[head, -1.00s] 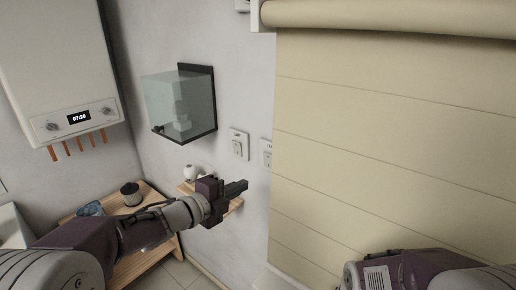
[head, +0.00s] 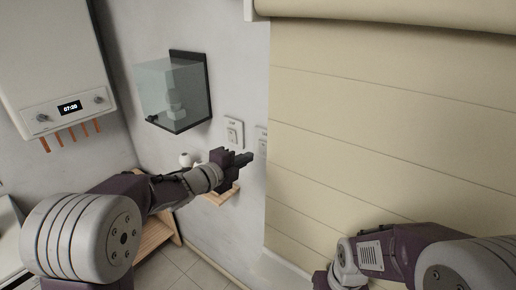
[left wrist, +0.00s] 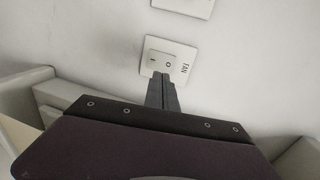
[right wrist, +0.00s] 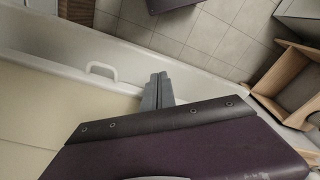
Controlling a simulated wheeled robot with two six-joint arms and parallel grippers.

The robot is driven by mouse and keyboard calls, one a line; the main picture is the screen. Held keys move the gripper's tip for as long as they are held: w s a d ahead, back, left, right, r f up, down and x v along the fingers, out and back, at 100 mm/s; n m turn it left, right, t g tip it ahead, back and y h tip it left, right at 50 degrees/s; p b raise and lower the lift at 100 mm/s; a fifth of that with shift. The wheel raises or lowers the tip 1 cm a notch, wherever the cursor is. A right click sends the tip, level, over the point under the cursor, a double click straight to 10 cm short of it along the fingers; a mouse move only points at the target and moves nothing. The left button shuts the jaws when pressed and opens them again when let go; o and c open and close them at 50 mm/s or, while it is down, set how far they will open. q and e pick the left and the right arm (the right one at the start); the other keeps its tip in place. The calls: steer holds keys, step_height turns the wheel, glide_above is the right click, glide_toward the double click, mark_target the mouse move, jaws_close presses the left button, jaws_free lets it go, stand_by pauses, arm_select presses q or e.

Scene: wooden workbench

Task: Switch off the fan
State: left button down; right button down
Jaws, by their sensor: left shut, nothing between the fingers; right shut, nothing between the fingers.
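The fan switch is a white wall plate (left wrist: 181,50) marked FAN, with a rocker marked I and O, in the left wrist view. In the head view it is the right one of two plates (head: 262,139), close to the blind. My left gripper (head: 249,157) is shut and empty, its fingertips just below this plate. In the left wrist view its tips (left wrist: 163,76) overlap the plate's edge beside the rocker; I cannot tell whether they touch. My right gripper (right wrist: 158,77) is shut and empty, away from the switches. No fan is in view.
A second switch plate (head: 234,131) is left of the fan switch. A glass-fronted wall box (head: 174,92) hangs further left. A small wooden shelf (head: 222,197) sits below my left gripper. The beige blind (head: 380,130) fills the right side. A boiler (head: 55,70) hangs at far left.

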mark_target(264, 146)
arm_select(q)
steer(key=x, duration=0.1)
steer(key=p+x, duration=0.1)
steer(key=x, duration=0.1)
steer(key=r+x, duration=0.1)
steer(key=x, duration=0.1)
steer(key=shift+w+a, duration=0.1)
steer(key=shift+w+d+p, duration=0.4)
steer(key=shift+w+d, duration=0.05)
steer(key=shift+w, duration=0.05)
steer(key=shift+r+p, duration=0.15)
steer(key=shift+p, duration=0.2)
steer(key=shift+w+d+g+p, duration=0.15)
steer(key=shift+w+g+p, duration=0.15)
steer(key=shift+p, duration=0.55)
steer(key=shift+s, duration=0.1)
